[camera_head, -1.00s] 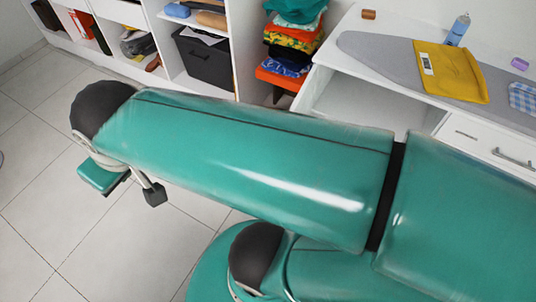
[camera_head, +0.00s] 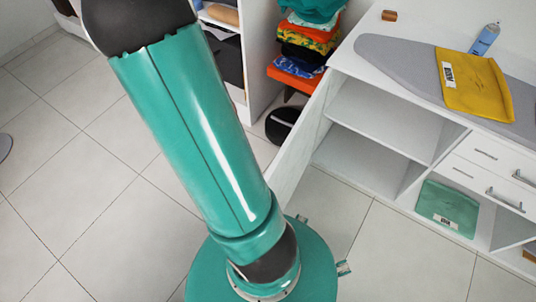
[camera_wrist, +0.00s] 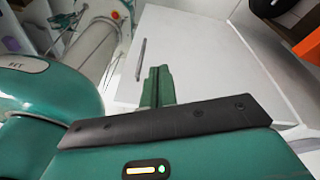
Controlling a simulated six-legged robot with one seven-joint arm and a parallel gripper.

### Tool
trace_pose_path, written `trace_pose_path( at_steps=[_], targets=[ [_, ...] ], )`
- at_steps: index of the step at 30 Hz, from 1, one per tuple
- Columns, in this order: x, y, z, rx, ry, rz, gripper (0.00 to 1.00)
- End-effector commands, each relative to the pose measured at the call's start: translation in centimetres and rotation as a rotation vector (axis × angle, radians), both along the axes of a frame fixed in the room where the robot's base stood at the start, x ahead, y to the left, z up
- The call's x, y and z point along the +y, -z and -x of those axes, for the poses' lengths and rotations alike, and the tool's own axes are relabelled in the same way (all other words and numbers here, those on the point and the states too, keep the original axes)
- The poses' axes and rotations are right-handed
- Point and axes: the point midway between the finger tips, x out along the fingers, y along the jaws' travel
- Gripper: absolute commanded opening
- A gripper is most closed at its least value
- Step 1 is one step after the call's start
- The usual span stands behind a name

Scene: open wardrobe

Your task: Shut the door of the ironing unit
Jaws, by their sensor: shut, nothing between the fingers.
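The ironing unit (camera_head: 345,165) is a white cabinet with a grey ironing pad on top, at the right of the head view. Its door (camera_head: 303,142) stands open, seen nearly edge-on at the unit's left end, jutting towards me. The shelved compartment behind it is exposed. In the wrist view a broad white panel, which looks like this door (camera_wrist: 205,60), fills the middle, with a slim grey bar handle (camera_wrist: 140,60). My gripper (camera_wrist: 157,86) is shut and empty, its green fingers in front of the panel; I cannot tell whether they touch it. The head view does not show the gripper.
A yellow folded cloth (camera_head: 475,85), a spray bottle (camera_head: 484,40) and a thread spool (camera_head: 389,15) are on top. A teal folded item (camera_head: 448,208) lies in a lower compartment. Folded clothes (camera_head: 308,35) are stacked left of the unit.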

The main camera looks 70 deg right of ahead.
Motion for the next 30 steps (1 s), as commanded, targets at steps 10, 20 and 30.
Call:
trace_pose_path(
  at_steps=[10, 20, 30],
  targets=[
    [-3.9, 4.7, 5.3, 0.140, 0.406, 0.109, 0.00],
    [-3.9, 9.3, 7.1, 0.141, 0.406, 0.107, 0.00],
    [-3.8, 13.7, 10.4, 0.137, 0.405, 0.108, 0.00]
  ],
)
